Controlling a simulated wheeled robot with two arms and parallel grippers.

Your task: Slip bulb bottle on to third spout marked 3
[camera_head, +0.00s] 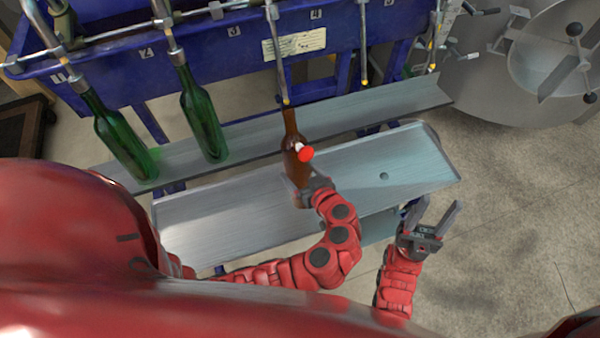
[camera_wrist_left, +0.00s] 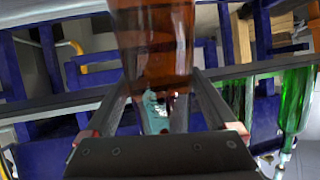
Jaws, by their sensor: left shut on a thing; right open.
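The brown bulb bottle (camera_head: 291,140) is held roughly upright over the metal trays. My left gripper (camera_head: 299,190) is shut on its lower part. In the left wrist view the brown glass (camera_wrist_left: 155,45) sits between the two fingers (camera_wrist_left: 158,100). The third spout (camera_head: 281,70) hangs by the label 3 (camera_head: 233,30), and its tip meets the bottle's mouth in the picture. I cannot tell whether the tip is inside the neck.
Green bottles stand at the first spout (camera_head: 118,135) and second spout (camera_head: 202,120) on the upper metal shelf (camera_head: 250,135). The fourth spout (camera_head: 363,60) and fifth spout (camera_head: 433,50) have no bottles. A round steel vessel (camera_head: 545,60) stands right.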

